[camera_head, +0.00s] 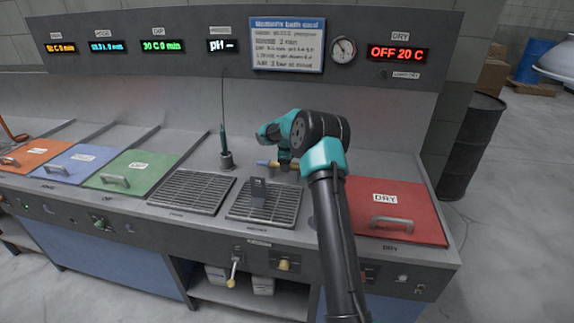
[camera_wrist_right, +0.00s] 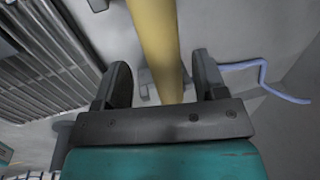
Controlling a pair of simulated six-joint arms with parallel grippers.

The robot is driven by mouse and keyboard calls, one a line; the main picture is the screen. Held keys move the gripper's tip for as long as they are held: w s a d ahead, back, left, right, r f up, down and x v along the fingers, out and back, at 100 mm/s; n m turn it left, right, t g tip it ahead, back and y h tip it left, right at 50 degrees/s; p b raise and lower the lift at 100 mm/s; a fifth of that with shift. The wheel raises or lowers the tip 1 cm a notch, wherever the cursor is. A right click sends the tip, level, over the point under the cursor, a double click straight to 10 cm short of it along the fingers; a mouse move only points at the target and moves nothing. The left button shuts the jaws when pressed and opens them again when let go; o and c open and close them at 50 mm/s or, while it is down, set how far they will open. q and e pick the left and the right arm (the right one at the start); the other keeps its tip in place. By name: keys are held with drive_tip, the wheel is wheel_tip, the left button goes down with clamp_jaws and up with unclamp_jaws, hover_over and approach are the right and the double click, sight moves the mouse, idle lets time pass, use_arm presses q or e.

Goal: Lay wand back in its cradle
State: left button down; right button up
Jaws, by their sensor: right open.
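The fingers are open, with a gap on each side of the shaft. My right gripper also shows in the head view (camera_head: 285,164), partly hidden by its own arm. A pale grey bracket (camera_wrist_right: 147,84) shows beside and behind the shaft; it may be the cradle. My left gripper is out of view.
A red DRY lid (camera_head: 411,205) is at right. A bluish bent tube (camera_wrist_right: 262,75) shows beside my right gripper.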

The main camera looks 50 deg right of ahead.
wheel_tip(320, 180, up, 16)
drive_tip(key=s+a, duration=0.1)
drive_tip(key=a, duration=0.1)
drive_tip(key=shift+s+a, duration=0.35)
drive_tip(key=shift+a, duration=0.05)
idle(0.5)
